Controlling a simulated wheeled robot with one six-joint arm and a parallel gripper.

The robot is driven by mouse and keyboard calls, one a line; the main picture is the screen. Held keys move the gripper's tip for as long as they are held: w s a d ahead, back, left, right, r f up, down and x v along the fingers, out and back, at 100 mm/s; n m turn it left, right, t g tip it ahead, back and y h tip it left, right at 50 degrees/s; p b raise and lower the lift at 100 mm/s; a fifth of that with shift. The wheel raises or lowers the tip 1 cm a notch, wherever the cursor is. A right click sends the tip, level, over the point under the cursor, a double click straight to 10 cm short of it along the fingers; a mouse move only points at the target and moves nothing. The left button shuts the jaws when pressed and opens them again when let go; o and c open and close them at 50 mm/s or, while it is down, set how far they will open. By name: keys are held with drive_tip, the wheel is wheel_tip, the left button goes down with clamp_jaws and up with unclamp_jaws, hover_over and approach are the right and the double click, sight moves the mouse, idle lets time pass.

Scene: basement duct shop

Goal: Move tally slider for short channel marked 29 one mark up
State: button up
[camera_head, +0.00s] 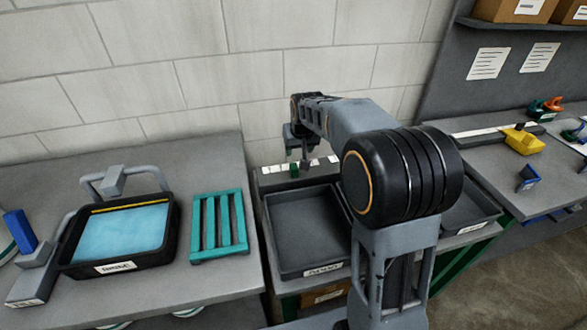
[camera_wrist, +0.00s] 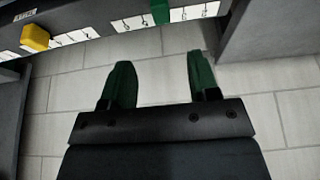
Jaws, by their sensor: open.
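A tally rail with a white marked strip (camera_head: 325,162) stands at the back of the bench, behind the dark trays. A green slider (camera_head: 294,168) sits on it. In the wrist view the green slider (camera_wrist: 160,12) is at the top edge, partly cut off, between white marked cards (camera_wrist: 133,22). A yellow slider (camera_wrist: 35,38) is at upper left there. I cannot read which slider belongs to the channel marked 29. My gripper (camera_wrist: 161,62) is open and empty, its two dark green fingers apart from the green slider. In the head view my gripper (camera_head: 304,158) is just above the rail.
Dark empty trays (camera_head: 305,274) lie in front of the rail. A black bin with blue contents (camera_head: 122,228) and a teal rack (camera_head: 220,252) are at left. A yellow object (camera_head: 523,141) lies on the right bench. A block wall (camera_head: 290,75) stands behind.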

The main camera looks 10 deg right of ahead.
sight(294, 166)
drive_tip(key=p+x, duration=0.1)
drive_tip(key=x, duration=1.2)
drive_tip(key=shift+w+f, duration=0.15)
clamp_jaws()
